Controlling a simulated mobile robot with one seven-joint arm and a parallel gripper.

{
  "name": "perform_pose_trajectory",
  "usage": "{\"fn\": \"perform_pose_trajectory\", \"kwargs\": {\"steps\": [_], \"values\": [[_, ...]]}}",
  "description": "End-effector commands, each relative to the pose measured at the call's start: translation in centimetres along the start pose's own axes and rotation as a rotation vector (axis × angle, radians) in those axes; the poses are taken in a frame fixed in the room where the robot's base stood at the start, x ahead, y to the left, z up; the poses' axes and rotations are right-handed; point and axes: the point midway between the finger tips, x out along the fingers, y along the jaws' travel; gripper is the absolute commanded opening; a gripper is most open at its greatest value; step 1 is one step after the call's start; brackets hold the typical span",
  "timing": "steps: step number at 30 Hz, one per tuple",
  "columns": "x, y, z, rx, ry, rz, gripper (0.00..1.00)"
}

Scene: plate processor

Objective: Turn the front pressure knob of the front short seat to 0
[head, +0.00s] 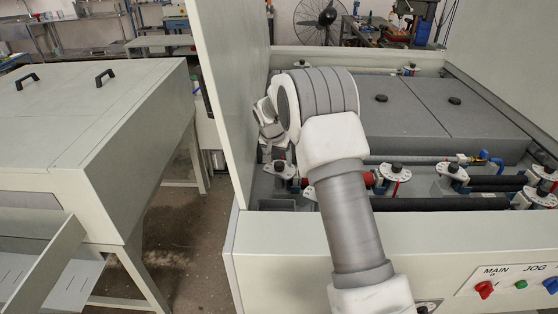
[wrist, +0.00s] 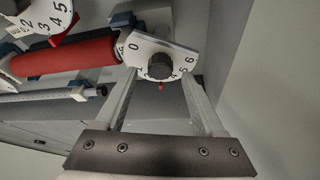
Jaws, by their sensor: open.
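A black pressure knob (wrist: 160,65) sits on a white dial plate (wrist: 132,48) in the wrist view. The 0 is at the plate's left and 4, 5 and 6 are at its right. A small red mark (wrist: 161,86) shows just below the knob, away from the 0. My gripper (wrist: 160,72) is open, with one finger on each side of the knob; I cannot tell whether they touch it. In the head view my arm reaches over the machine's front edge, and the gripper is mostly hidden near the left side wall.
A second numbered dial (wrist: 38,20) and a red roller (wrist: 65,60) lie at the left in the wrist view. A pale wall (wrist: 270,90) stands close on the right. In the head view, the machine's tall side panel (head: 230,90) is close to my wrist; more dials (head: 394,172) stand to the right.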

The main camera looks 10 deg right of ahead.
Motion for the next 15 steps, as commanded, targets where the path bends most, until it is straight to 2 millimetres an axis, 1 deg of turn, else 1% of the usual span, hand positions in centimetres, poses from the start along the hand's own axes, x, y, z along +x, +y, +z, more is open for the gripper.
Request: {"fn": "perform_pose_trajectory", "kwargs": {"steps": [3,6,15], "values": [[1.1,0.0,0.1,0.000,-0.002,0.001,0.71],[1.6,0.0,0.0,0.000,-0.001,0.000,0.71],[1.8,0.0,0.0,0.000,0.000,0.000,0.71]]}}
